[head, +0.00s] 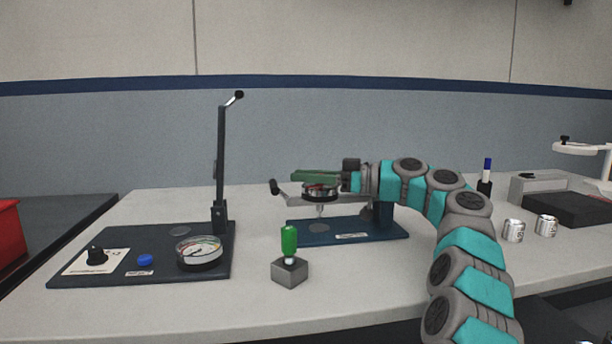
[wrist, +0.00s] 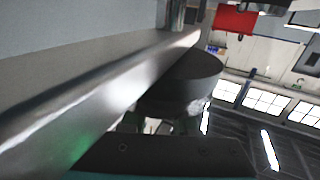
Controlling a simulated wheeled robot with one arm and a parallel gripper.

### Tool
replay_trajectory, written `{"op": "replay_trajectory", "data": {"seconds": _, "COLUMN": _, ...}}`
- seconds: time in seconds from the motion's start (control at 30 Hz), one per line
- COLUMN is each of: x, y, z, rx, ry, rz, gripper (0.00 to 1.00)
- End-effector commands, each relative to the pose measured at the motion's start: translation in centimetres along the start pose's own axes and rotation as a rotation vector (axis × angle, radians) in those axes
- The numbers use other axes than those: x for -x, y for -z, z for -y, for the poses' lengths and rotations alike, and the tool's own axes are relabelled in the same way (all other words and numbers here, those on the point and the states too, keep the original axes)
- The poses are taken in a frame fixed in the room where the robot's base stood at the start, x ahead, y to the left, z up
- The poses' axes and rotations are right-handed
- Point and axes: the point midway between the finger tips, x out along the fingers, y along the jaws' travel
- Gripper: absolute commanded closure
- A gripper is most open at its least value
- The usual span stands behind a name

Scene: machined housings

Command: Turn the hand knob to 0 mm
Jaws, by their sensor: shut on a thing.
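My gripper (head: 300,177) reaches in from the right over a dark blue stand (head: 300,226) at the middle of the bench. Its green fingers lie level at a round dial-like part (head: 320,190) with a thin tip below it. In the wrist view, the gripper (wrist: 165,127) is shut on a dark round knob (wrist: 190,82), which looks like the hand knob. A pale metal bar (wrist: 90,85) runs close beside it. The gripper hides most of the knob in the head view. I cannot read a mm scale or the knob's setting.
A black-ended lever (head: 275,187) sticks out left of the stand. A panel (head: 120,270) at left carries a black dial knob (head: 96,255), blue button, gauge (head: 199,252) and tall lever (head: 220,160). Cans (head: 513,230) stand right.

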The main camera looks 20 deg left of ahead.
Motion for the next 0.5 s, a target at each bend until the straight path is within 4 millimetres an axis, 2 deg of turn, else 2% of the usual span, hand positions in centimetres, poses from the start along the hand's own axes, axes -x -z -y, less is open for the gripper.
{"op": "replay_trajectory", "data": {"seconds": 0.03, "x": 0.04, "y": -0.09, "z": -0.06, "rx": -0.001, "ry": -0.001, "rz": 0.001, "gripper": 0.7}}
{"op": "replay_trajectory", "data": {"seconds": 0.3, "x": 0.03, "y": -0.03, "z": -0.02, "rx": 0.0, "ry": -0.001, "rz": 0.0, "gripper": 0.42}}
{"op": "replay_trajectory", "data": {"seconds": 0.5, "x": 0.04, "y": -0.03, "z": -0.01, "rx": 0.0, "ry": -0.001, "rz": 0.0, "gripper": 0.42}}
